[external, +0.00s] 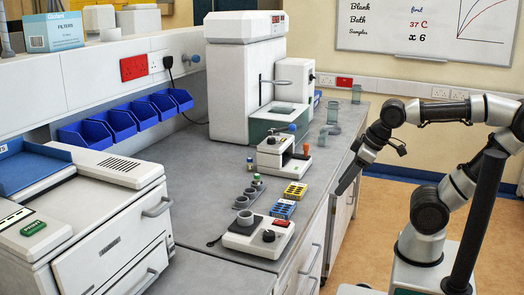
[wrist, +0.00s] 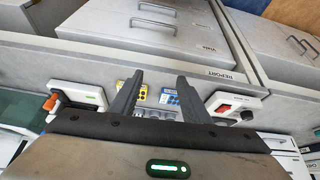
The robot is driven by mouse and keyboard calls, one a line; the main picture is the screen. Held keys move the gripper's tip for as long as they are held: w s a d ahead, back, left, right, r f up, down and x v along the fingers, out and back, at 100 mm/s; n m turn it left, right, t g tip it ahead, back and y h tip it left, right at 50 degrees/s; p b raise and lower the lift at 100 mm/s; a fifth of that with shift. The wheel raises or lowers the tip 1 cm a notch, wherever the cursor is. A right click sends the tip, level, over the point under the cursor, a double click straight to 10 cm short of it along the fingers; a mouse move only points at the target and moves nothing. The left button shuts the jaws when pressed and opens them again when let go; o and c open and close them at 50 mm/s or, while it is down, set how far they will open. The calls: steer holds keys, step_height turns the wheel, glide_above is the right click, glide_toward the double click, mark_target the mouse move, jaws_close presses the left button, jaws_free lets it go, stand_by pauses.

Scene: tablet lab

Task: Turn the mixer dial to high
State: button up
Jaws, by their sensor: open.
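The mixer (external: 240,242) is a low white unit at the front of the bench. It has a red switch (external: 281,223) and a black dial (external: 268,236) on its front. In the wrist view the mixer (wrist: 229,100) is right of the fingers, with its dark dial (wrist: 246,115) near its lower right edge. The dial's setting is too small to read. My gripper (external: 345,184) is open and empty, past the bench's right edge and apart from the mixer. In the wrist view my gripper (wrist: 158,92) has its two dark fingers spread.
A white device with an orange part (external: 285,158) stands farther back. A tall white machine (external: 246,80) is behind it. Floor is clear right of the bench.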

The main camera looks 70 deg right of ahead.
steer(key=w+a+r+n+g+p, duration=0.1)
steer(key=w+a+r+n+p, duration=0.3)
steer(key=r, duration=0.3)
step_height(320, 180, up, 8)
steer(key=n+g+p, duration=0.4)
steer(key=n+p, duration=0.5)
steer(key=p, duration=0.4)
glide_above(269, 232)
step_height(269, 232, down, 18)
steer(key=shift+r+b, duration=0.25)
steer(key=shift+b, duration=0.9)
steer(key=c, duration=1)
